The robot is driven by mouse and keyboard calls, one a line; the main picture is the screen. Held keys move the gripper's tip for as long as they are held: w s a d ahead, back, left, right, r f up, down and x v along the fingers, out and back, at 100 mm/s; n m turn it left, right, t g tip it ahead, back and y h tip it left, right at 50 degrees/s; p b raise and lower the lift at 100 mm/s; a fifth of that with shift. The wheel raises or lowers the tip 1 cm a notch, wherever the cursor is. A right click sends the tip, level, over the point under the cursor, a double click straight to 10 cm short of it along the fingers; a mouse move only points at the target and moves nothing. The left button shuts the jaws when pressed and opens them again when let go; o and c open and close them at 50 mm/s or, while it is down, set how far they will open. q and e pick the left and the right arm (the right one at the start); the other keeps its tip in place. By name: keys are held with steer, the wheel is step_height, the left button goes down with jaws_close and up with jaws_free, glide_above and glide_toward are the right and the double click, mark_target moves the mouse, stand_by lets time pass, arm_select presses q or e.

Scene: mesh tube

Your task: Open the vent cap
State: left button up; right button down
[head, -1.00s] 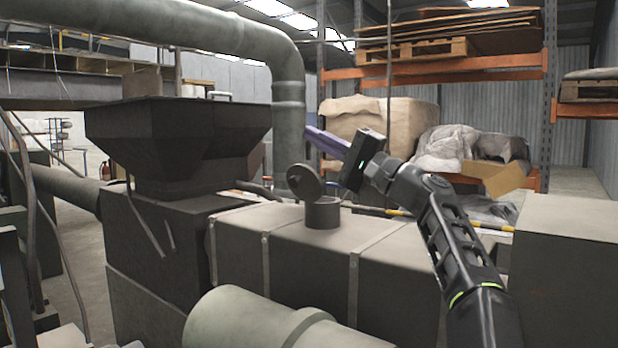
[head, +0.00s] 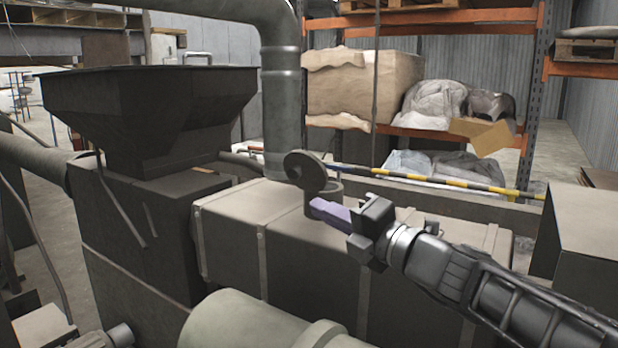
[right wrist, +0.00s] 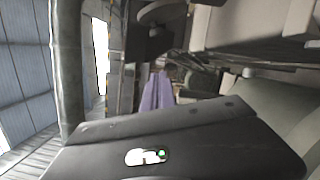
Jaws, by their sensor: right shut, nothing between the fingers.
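The vent cap (head: 306,171) is a dark round disc standing tilted up at the left of a short vent pipe (head: 332,186) on top of the long grey duct box (head: 285,215). The pipe's mouth is uncovered. My right gripper (head: 322,210) has purple fingers. They are shut and empty, in front of the pipe in the head view and hiding part of it. I cannot tell whether they touch it. The fingers (right wrist: 157,92) also show in the right wrist view, with a dark rounded shape, probably the cap (right wrist: 162,14), above them. My left gripper is out of view.
A dark hopper (head: 150,115) stands at left, and a thick vertical pipe (head: 281,110) rises behind the cap. A yellow-black striped bar (head: 440,181) runs behind the box. A large pale cylinder (head: 245,322) lies in front. A grey cabinet (head: 588,225) stands at right.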

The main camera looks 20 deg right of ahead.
steer(key=shift+w, duration=0.1)
stand_by(0.3)
steer(key=w+a+r+p, duration=0.1)
steer(key=w+r+p, duration=0.1)
steer(key=w, duration=0.9)
steer(key=shift+w+a+p, duration=0.2)
steer(key=shift+a+p, duration=0.1)
steer(key=shift+p, duration=0.35)
